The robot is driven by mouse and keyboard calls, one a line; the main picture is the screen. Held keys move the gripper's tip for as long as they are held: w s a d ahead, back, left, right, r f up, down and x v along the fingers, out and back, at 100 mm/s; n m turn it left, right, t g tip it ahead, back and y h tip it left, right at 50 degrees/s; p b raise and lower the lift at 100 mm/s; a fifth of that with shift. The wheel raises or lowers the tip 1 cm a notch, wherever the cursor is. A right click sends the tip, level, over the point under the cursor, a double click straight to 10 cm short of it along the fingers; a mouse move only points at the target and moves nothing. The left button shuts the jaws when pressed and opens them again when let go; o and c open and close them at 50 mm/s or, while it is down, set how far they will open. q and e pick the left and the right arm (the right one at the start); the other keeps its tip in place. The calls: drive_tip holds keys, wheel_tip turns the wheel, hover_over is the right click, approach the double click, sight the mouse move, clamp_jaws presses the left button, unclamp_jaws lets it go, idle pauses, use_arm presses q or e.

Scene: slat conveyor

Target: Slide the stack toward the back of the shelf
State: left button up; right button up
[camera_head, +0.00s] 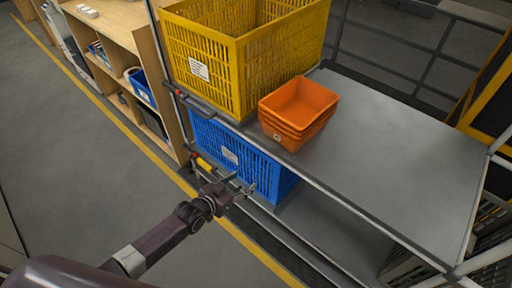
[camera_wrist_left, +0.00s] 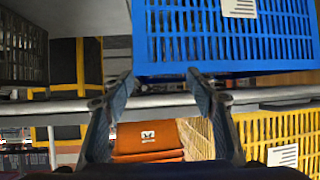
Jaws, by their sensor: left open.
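The stack of several nested orange bins (camera_head: 298,113) stands on the grey upper shelf (camera_head: 400,140), close to its front edge and just right of the yellow crate. The stack also shows low in the left wrist view (camera_wrist_left: 148,141), with a label on its front; that view looks upside down. My left gripper (camera_head: 241,187) is open and empty. It is in front of the rack, before the blue crate and lower than the stack, touching neither as far as I can tell. Its two fingers (camera_wrist_left: 160,82) stand apart in the left wrist view. My right gripper is not in view.
A tall yellow crate (camera_head: 245,65) stands left of the stack. A blue crate (camera_head: 225,152) sits on the level below. The upper shelf is bare to the right of and behind the stack. Metal posts and rails (camera_head: 415,60) bound the rack. A wooden shelf unit (camera_head: 135,50) is at left.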

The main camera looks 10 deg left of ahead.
use_arm(q)
drive_tip(key=w+d+r+m+t+h+p, duration=0.1)
drive_tip(key=d+r, duration=0.1)
drive_tip(key=r, duration=0.5)
drive_tip(key=w+d+r+h, duration=0.1)
drive_tip(key=w+d+r, duration=0.15)
drive_tip(key=r, duration=0.35)
drive_tip(key=b+x, duration=0.2)
drive_tip(key=x, duration=0.1)
drive_tip(key=b+x, duration=0.2)
drive_tip(key=x, duration=0.1)
drive_tip(key=shift+d+r+b, duration=0.15)
drive_tip(key=shift+d+b, duration=0.2)
drive_tip(key=shift+d, duration=0.15)
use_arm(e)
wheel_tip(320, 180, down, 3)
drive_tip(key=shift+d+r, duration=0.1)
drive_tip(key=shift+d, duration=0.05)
use_arm(q)
drive_tip(key=shift+w, duration=0.2)
